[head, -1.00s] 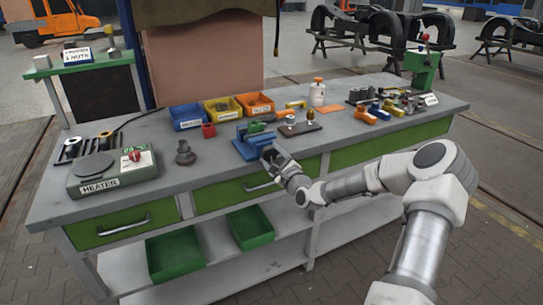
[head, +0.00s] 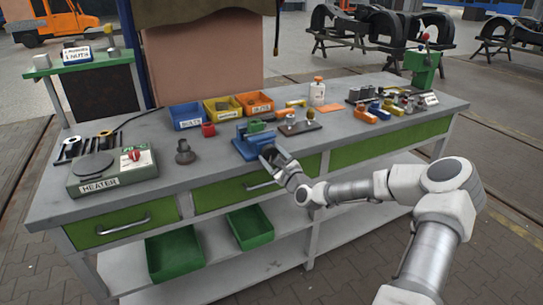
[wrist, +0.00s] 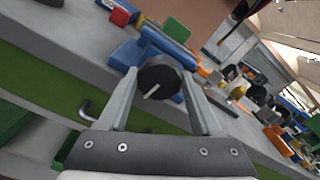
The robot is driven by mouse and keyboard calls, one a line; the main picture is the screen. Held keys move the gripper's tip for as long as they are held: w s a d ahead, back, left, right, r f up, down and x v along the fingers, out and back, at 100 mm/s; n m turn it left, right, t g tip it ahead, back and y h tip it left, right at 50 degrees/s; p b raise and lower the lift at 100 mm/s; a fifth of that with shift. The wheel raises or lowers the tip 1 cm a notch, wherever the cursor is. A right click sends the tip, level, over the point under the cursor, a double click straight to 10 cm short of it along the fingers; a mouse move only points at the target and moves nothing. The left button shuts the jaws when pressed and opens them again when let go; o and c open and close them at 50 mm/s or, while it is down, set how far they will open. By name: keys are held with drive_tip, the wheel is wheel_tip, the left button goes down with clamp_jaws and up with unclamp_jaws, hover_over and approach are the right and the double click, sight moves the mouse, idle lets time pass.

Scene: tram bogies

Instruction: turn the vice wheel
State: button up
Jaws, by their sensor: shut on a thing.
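The blue vice (head: 252,146) stands at the front edge of the workbench, near its middle, with a green piece (head: 257,126) at its top. The vice wheel (wrist: 158,84) is a dark round disc with a pale mark, facing the wrist camera. My gripper (wrist: 160,94) has one finger on each side of the wheel and is shut on it. In the head view my gripper (head: 272,156) is at the front of the vice and hides most of the wheel.
Blue, yellow and orange bins (head: 222,108) stand behind the vice. A heater (head: 113,172) and a dark stepped part (head: 184,152) are to the left. A board with small parts (head: 298,127) is close on the right. A drawer handle (head: 259,186) sits below.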

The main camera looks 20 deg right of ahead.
drive_tip(key=o, duration=1.4)
drive_tip(key=s, duration=1.1)
drive_tip(key=s+p, duration=0.1)
drive_tip(key=s, duration=0.5)
drive_tip(key=shift+s+d, duration=0.2)
drive_tip(key=shift+d, duration=0.1)
